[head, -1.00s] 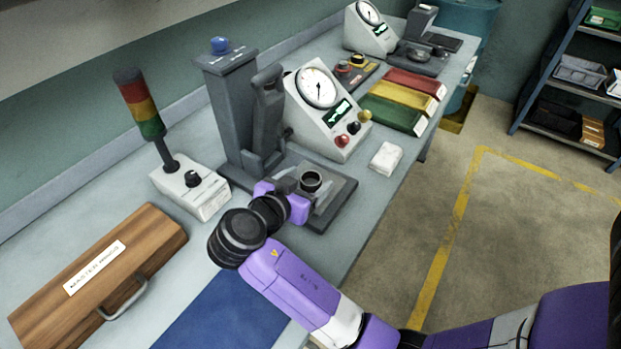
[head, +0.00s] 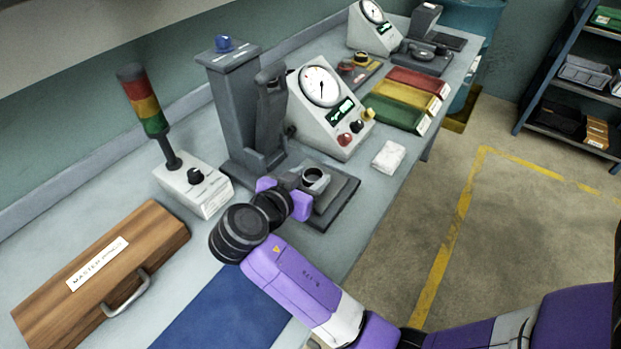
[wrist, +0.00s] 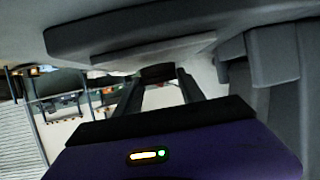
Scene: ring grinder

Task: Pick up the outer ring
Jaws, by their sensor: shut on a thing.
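The outer ring (head: 315,181) is a small dark metal ring with a lighter inside. It is at the grey base plate (head: 338,203) of the press-like gauge stand (head: 240,115). My gripper (head: 313,187) is shut on the ring, reaching in from the front left. In the wrist view, the ring (wrist: 158,73) shows as a dark band between my two fingertips. The grey plate is close beside it there. I cannot tell whether the ring still touches its seat.
A dial gauge box (head: 325,105) stands behind the plate. A signal lamp (head: 148,110) and a wooden case (head: 95,275) are at left. A white cloth (head: 389,157) and coloured bins (head: 405,98) lie to the right. A blue mat (head: 225,315) is in front.

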